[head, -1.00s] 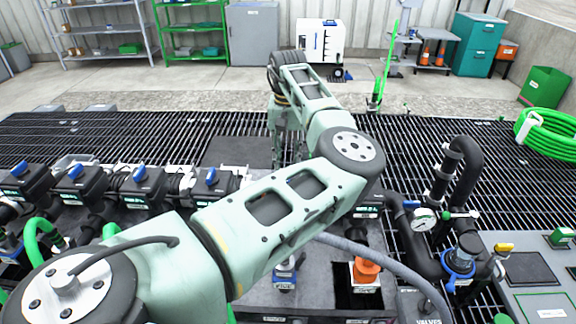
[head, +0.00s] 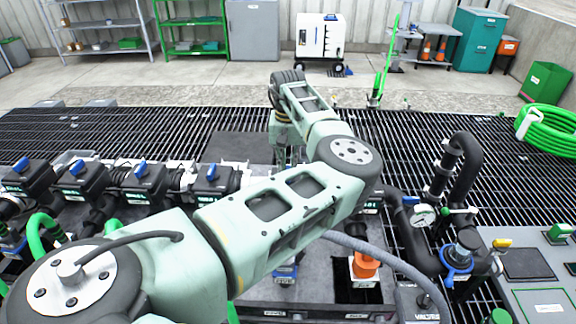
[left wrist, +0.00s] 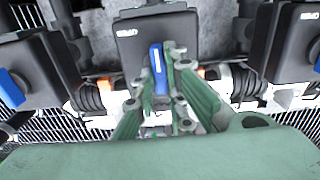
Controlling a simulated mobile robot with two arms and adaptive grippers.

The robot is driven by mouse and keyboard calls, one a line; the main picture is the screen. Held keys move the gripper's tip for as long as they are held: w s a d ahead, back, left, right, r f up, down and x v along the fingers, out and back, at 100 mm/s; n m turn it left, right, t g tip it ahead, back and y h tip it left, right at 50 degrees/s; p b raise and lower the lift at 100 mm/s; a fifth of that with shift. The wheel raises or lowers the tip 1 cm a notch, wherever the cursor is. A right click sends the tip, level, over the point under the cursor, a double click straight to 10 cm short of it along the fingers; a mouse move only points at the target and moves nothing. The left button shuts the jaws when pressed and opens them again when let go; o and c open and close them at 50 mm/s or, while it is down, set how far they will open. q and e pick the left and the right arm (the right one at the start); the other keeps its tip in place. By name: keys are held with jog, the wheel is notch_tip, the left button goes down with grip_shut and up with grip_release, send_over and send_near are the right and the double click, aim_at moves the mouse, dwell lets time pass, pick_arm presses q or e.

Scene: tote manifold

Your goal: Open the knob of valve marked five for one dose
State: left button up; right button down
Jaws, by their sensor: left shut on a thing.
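In the left wrist view a black valve box (left wrist: 130,35) carries a blue knob (left wrist: 157,68) that stands nearly upright in the picture. My left gripper (left wrist: 165,75) is shut on this knob, with green fingers on both sides of it. The box's small white label is too small to read, so I cannot tell its number. In the head view my arm hides this valve and most of the gripper. Other black valves with blue knobs stand in a row at the left, one of them with its knob (head: 212,171) just left of my arm. My right gripper is not in view.
Neighbouring valve boxes (left wrist: 38,72) stand close on both sides of the held one. An orange-capped fitting (head: 364,266), a pressure gauge (head: 424,215) and black pipes (head: 462,165) stand at the right. Open grating (head: 420,130) lies behind.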

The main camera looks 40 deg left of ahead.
pick_arm(q)
grip_shut()
jog(key=shift+r+p, duration=0.15)
jog(key=shift+p, duration=0.2)
jog(key=n+p, duration=0.3)
jog(key=p, duration=0.2)
jog(key=shift+s+a+r+n, duration=0.15)
jog(key=shift+r+n, duration=0.05)
jog(key=shift+n, duration=0.2)
jog(key=shift+f+n+p, duration=0.15)
jog(key=shift+n+p, duration=0.35)
jog(key=shift+n, duration=0.2)
jog(key=shift+f, duration=0.15)
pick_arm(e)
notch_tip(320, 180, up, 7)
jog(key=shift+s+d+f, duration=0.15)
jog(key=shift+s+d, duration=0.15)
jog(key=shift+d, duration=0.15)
pick_arm(q)
jog(key=o, duration=0.7)
grip_release()
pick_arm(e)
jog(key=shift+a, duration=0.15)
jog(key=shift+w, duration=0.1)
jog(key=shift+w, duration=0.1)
